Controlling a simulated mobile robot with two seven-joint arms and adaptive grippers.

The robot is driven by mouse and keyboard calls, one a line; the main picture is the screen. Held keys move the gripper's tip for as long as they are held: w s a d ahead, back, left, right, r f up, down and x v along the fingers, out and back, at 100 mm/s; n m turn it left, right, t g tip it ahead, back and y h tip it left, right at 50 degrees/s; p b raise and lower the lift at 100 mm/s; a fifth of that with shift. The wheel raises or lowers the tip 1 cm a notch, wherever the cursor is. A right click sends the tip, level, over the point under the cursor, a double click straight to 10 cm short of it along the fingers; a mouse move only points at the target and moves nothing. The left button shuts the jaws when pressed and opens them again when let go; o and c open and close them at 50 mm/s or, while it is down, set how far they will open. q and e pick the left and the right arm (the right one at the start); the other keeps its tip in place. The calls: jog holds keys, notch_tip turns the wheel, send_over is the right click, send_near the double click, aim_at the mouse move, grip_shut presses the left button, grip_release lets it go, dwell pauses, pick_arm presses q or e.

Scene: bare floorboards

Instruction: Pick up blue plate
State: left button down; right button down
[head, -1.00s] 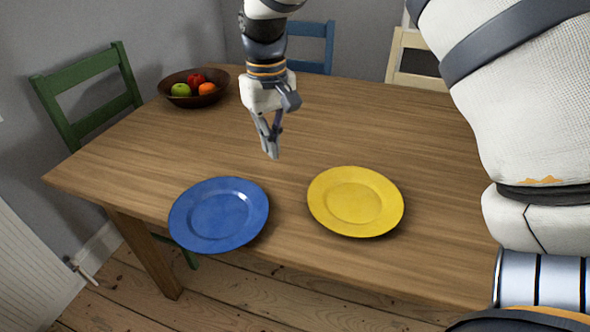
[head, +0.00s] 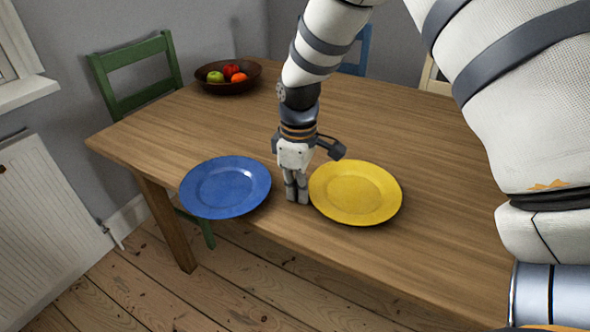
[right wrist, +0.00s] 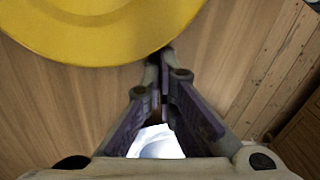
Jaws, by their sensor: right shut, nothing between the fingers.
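The blue plate (head: 226,187) lies on the wooden table near its front edge, left of my right gripper in the head view. The yellow plate (head: 355,193) lies to the right of the gripper. My right gripper (head: 297,198) points down between the two plates, shut and empty. In the right wrist view its fingertips (right wrist: 165,58) meet close to the rim of the yellow plate (right wrist: 95,25). The blue plate does not show there. How high the fingertips are above the table is hard to tell. My left gripper is not in view.
The table (head: 200,130) holds a brown bowl (head: 228,86) of fruit at its far left. A green chair (head: 137,78) stands at the left, a blue chair (head: 357,52) behind. A radiator (head: 45,240) is on the left wall. The table's middle is clear.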

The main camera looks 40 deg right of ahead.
aim_at(273, 194)
jog(key=shift+w+a+f, duration=0.1)
jog(key=shift+w+a, duration=0.45)
jog(key=shift+w, duration=0.3)
jog(key=shift+w+a, duration=0.5)
jog(key=shift+w, duration=0.35)
jog(key=shift+w+a, duration=0.4)
jog(key=shift+w, duration=0.3)
